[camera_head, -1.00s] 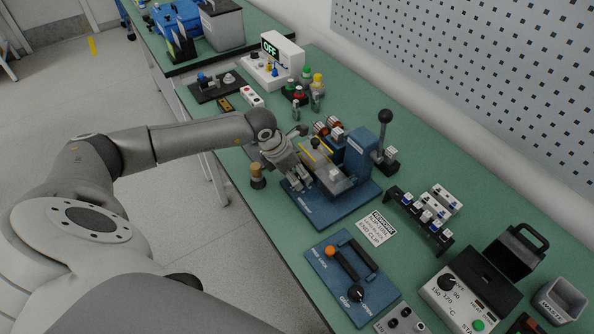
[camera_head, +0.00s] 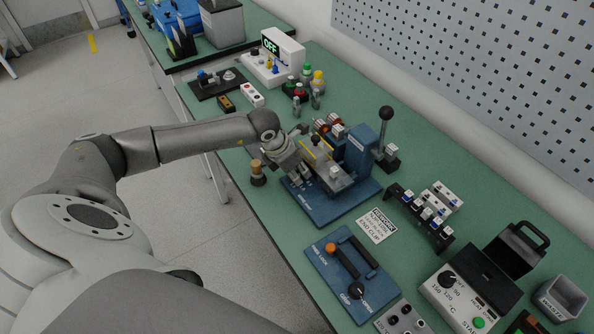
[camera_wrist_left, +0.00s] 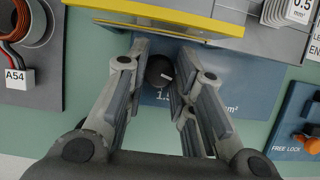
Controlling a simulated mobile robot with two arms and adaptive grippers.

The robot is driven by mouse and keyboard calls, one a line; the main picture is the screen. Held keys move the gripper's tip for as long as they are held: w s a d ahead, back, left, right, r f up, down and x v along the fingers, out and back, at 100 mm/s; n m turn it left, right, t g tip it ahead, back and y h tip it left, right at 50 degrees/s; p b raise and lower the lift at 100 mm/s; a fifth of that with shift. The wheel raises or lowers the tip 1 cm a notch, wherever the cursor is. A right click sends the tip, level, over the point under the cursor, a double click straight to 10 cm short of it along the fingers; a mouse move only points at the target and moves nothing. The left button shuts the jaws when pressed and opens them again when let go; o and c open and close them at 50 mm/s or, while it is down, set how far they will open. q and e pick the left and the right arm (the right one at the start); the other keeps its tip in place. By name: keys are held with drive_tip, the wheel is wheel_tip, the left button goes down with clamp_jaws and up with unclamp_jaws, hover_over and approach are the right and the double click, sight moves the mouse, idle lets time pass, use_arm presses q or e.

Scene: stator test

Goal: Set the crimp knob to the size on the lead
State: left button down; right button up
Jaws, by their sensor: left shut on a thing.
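The blue crimp press (camera_head: 341,201) stands in the middle of the bench, with a yellow-striped top. My left gripper (camera_head: 299,181) reaches it from the left, angled down at its near side. In the left wrist view my left gripper (camera_wrist_left: 163,82) is shut on the dark round crimp knob (camera_wrist_left: 160,66), one finger each side. The knob has a small white mark. A partly covered label beneath it shows "1.5" and "mm²". A white tag (camera_wrist_left: 300,11) at upper right reads "0.5 mm²". The head view hides the knob behind the gripper. My right gripper is out of view.
A yellow-edged plate (camera_wrist_left: 170,16) lies just beyond the fingertips. A copper coil with an A54 tag (camera_wrist_left: 14,79) is at left. A blue lock plate (camera_head: 341,285) with an orange knob, a lever (camera_head: 385,135) and a rack of tagged pieces (camera_head: 420,218) stand nearby.

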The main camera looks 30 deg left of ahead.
use_arm(q)
drive_tip(key=shift+d+f+n+y+b, duration=0.1)
drive_tip(key=shift+n+y+b, duration=0.3)
drive_tip(key=shift+n+b, duration=0.55)
drive_tip(key=shift+n+t+y, duration=0.3)
drive_tip(key=shift+n, duration=0.45)
drive_tip(key=c, duration=1.2)
unclamp_jaws()
drive_tip(key=shift+c, duration=0.2)
drive_tip(key=shift+r, duration=0.2)
